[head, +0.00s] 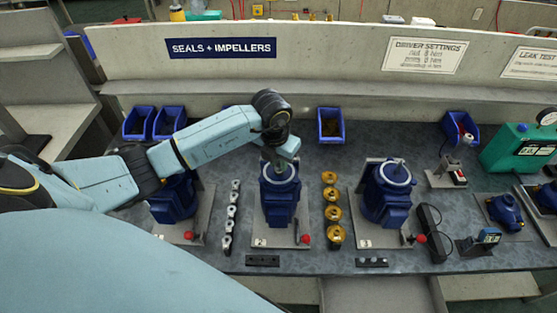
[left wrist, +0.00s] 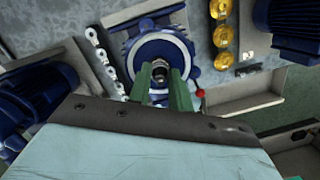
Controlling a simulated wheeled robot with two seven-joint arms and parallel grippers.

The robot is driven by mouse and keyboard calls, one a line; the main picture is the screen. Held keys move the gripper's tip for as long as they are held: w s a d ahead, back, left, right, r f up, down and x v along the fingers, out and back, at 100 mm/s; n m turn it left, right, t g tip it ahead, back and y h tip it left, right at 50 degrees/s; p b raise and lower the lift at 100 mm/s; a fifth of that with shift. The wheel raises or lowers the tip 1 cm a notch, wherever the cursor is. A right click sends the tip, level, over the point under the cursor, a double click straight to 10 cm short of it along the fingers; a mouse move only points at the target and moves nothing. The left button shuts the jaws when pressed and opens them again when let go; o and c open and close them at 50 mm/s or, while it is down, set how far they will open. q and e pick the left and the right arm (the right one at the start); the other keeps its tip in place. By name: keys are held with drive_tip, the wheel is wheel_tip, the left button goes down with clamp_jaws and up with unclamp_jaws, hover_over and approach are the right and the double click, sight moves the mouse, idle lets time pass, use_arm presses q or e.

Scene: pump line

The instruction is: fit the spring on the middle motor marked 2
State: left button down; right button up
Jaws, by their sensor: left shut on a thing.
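The middle motor (head: 279,203) is blue with a pale round face on top and stands on a grey plate between two other motors. My left gripper (head: 277,163) points down over the middle of that face. In the left wrist view, its two green fingers (left wrist: 161,88) are shut on a small dark, ringed thing, seemingly the spring (left wrist: 159,70), in line with the centre of the motor's pale ring (left wrist: 160,48). The fingers hide much of it, and I cannot tell whether it is around the shaft or above it. My right gripper is not in view.
A row of silver parts (head: 231,215) lies left of the middle motor and gold impellers (head: 333,213) lie right of it. The left motor (head: 173,198) and right motor (head: 387,198) stand close by. A red knob (head: 305,239) is on the middle plate's front corner. Blue bins (head: 330,126) stand behind.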

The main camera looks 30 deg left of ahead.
use_arm(q)
drive_tip(key=shift+f, duration=0.1)
drive_tip(key=shift+c, duration=0.4)
unclamp_jaws()
idle(0.5)
idle(0.4)
wheel_tip(320, 180, up, 9)
drive_tip(key=p, duration=0.6)
drive_tip(key=shift+p, duration=0.35)
idle(0.3)
